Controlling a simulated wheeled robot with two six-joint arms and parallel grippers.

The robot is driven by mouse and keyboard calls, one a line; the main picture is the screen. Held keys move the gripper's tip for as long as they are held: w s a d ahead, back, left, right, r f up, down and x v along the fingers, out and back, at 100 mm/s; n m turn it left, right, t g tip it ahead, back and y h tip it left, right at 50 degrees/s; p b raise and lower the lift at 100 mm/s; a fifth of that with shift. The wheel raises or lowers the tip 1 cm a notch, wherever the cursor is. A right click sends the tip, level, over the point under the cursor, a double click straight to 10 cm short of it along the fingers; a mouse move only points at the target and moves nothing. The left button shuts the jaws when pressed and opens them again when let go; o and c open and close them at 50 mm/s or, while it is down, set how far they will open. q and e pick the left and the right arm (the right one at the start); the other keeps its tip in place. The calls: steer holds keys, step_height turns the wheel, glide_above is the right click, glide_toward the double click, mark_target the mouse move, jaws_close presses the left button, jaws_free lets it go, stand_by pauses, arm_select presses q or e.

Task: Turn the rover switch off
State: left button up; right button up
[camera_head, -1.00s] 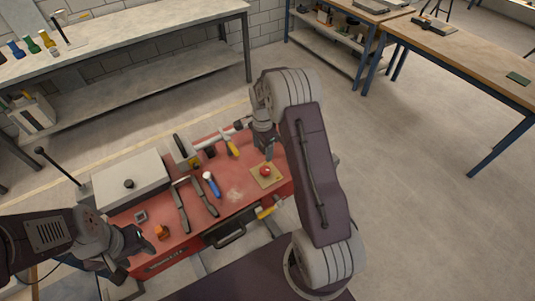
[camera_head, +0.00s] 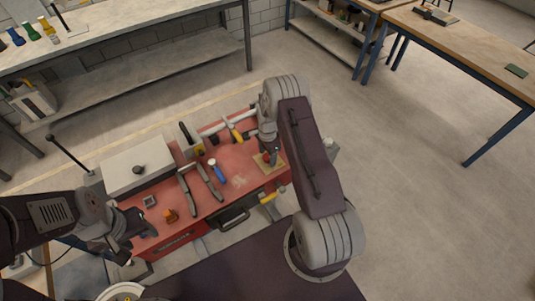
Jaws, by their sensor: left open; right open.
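A small tan plate (camera_head: 259,161) with a red knob (camera_head: 266,157) lies at the right end of the red cart top; I see no other switch-like part clearly, and no label marks it as the rover switch. My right gripper (camera_head: 268,152) points down right at the red knob and partly hides it. It is open; I cannot tell whether its fingers touch the knob. My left gripper (camera_head: 146,226) is open and empty at the cart's front left corner, beside a small orange block (camera_head: 171,215).
A workbench (camera_head: 150,38) stands behind and a wooden table (camera_head: 470,62) at right. The floor between is clear.

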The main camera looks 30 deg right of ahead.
steer(key=shift+d, duration=0.15)
steer(key=shift+c, duration=0.9)
jaws_close()
steer(key=shift+f, duration=0.1)
steer(key=shift+n, duration=0.3)
steer(key=n+b, duration=0.2)
steer(key=shift+w+f+n, duration=0.1)
steer(key=shift+n, duration=0.3)
steer(key=n+b, duration=0.1)
steer(key=n, duration=0.4)
steer(key=shift+b, duration=0.4)
steer(key=n+b, duration=0.1)
steer(key=n, duration=0.3)
steer(key=shift+n, duration=0.4)
steer(key=n, duration=0.4)
steer(key=shift+n+b, duration=0.3)
steer(key=shift+b, duration=0.05)
steer(key=shift+n, duration=0.3)
